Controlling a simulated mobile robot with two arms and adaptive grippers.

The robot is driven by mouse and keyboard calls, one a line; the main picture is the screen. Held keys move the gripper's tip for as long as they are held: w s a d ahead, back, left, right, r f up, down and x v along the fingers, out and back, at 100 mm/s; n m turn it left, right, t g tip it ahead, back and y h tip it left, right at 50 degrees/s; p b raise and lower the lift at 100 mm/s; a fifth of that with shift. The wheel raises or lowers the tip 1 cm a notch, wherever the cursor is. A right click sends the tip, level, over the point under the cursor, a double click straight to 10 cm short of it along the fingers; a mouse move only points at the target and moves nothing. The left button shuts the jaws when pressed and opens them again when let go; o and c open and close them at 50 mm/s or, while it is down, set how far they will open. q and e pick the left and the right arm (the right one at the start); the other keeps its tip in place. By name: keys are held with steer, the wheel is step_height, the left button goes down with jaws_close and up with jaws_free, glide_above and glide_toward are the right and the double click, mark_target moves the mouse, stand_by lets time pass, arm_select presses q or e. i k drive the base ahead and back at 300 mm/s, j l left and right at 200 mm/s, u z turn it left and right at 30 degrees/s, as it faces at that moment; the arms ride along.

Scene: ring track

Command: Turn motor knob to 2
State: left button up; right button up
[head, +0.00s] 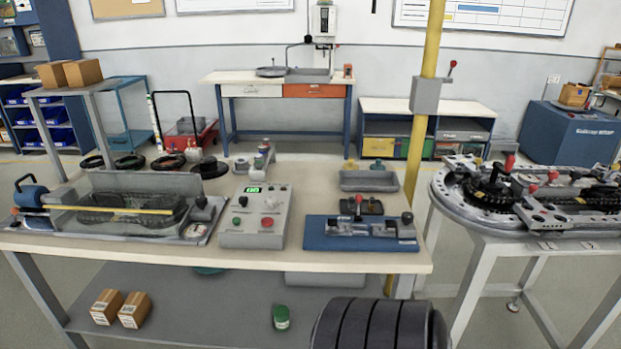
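A grey control box (257,234) stands on the workbench at the middle left of the head view. It has a lit green display (252,189), a red button (267,222), a green button (236,221) and small controls between them. A pale round control (270,203) on the upper right of its face may be the motor knob. Its setting and any numbers are too small to read. Neither of my grippers is in view.
On the bench (340,262), a grey machine with a yellow bar (110,210) stands left of the box and a blue fixture (360,236) right of it. A yellow post (424,110) rises behind the bench's right end. A ring track table (475,215) stands at right.

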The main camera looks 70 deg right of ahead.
mark_target(272, 201)
steer(key=z, duration=1.9)
